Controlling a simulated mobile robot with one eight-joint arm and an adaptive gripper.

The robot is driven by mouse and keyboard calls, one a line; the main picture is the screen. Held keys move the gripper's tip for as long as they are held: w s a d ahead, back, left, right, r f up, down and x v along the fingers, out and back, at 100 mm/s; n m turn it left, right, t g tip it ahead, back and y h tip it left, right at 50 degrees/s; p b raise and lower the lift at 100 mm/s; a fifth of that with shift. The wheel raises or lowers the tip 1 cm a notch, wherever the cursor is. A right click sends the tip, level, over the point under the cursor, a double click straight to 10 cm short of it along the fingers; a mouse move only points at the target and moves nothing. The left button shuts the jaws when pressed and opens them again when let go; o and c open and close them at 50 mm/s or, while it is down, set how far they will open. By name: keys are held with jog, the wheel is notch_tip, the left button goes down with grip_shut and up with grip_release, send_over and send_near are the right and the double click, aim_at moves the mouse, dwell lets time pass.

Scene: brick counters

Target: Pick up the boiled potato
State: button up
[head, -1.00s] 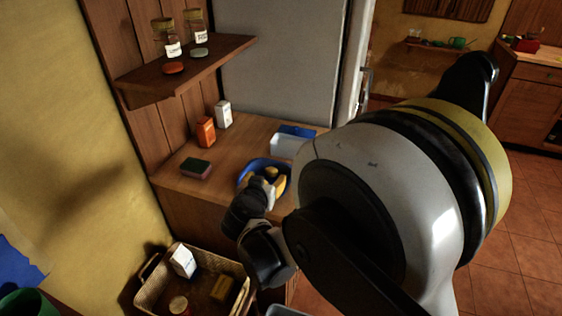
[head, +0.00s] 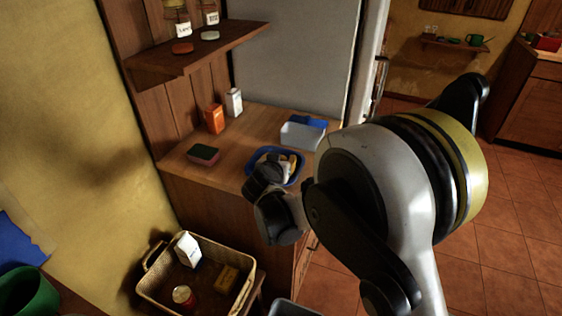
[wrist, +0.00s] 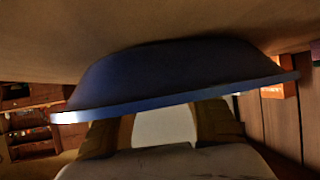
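The blue bowl (head: 254,178) stands on the wooden counter in the head view. Yellowish and pale shapes show inside it, too small to tell potato from fingertips. My gripper (head: 287,164) reaches down over the bowl's near side. In the wrist view, the bowl (wrist: 180,75) appears upside down and its rim crosses the middle. Behind the rim, two tan fingers of my gripper (wrist: 163,130) stand apart, with a pale surface between them that I cannot identify. Their tips are hidden by the bowl's wall. I cannot clearly make out the boiled potato.
A white box with blue (head: 302,135) stands behind the bowl. A sponge (head: 203,154), an orange carton (head: 214,119) and a white carton (head: 233,102) stand to the left. A shelf (head: 200,52) overhangs the counter.

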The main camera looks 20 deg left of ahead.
jog(key=c, duration=0.6)
jog(key=shift+c, duration=0.2)
jog(key=shift+r, duration=0.1)
jog(key=shift+r, duration=0.25)
notch_tip(320, 180, up, 4)
jog(key=p, duration=0.2)
jog(key=shift+p, duration=0.4)
jog(key=w+d+r+p, duration=0.4)
jog(key=d+r, duration=0.2)
jog(key=d, duration=0.5)
jog(key=shift+w+r, duration=0.15)
jog(key=shift+w, duration=0.05)
